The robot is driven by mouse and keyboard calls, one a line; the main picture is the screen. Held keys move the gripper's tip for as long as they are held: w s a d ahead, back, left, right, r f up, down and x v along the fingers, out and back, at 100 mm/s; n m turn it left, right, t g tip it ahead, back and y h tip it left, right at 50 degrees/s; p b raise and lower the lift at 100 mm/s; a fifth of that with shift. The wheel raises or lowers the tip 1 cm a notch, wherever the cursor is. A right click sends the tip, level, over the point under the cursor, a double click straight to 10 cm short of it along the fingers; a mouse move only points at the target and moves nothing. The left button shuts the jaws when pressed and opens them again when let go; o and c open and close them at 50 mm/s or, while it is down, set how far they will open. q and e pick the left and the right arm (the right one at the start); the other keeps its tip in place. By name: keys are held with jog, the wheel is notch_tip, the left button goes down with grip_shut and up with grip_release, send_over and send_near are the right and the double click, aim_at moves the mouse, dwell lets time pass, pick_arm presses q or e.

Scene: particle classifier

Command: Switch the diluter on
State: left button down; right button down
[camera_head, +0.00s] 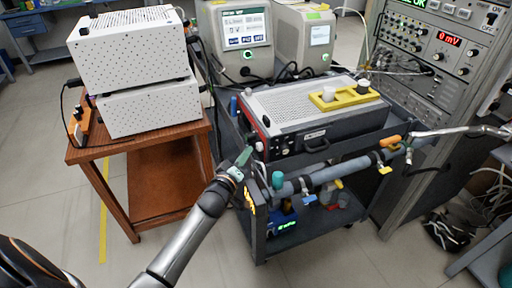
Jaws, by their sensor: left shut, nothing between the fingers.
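A box-shaped instrument (318,107) with a perforated light top and dark front stands on the cart; I take it to be the diluter, but no label is readable. Its left front end (257,136) carries small knobs or buttons, including a red one. Which of these is the power switch I cannot tell. My left gripper (245,157) is shut and empty, its fingertips just in front of and slightly below that left end. Whether they touch the panel I cannot tell. My right gripper is not in view.
A yellow holder (344,96) sits on the instrument. A horizontal grey pipe (335,173) with valves runs along the cart front, close right of my gripper. A wooden table (136,150) with white perforated boxes stands left. A tall instrument rack (428,70) stands right.

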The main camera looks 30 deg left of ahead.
pick_arm(q)
jog(key=shift+w+d+r+b, duration=0.2)
jog(key=shift+w+d+r, duration=0.05)
jog(key=shift+d, duration=0.2)
jog(key=shift+w+d+r+b, duration=0.2)
jog(key=shift+w+d, duration=0.05)
jog(key=shift+d, duration=0.2)
dwell(1.6)
jog(key=shift+d+r, duration=0.1)
jog(key=shift+d, duration=0.05)
dwell(0.4)
jog(key=s+a+p, duration=0.1)
jog(key=s+a+f+p, duration=0.1)
jog(key=a+p, duration=0.1)
jog(key=shift+s, duration=0.25)
dwell(0.3)
jog(key=shift+s, duration=0.1)
dwell(0.3)
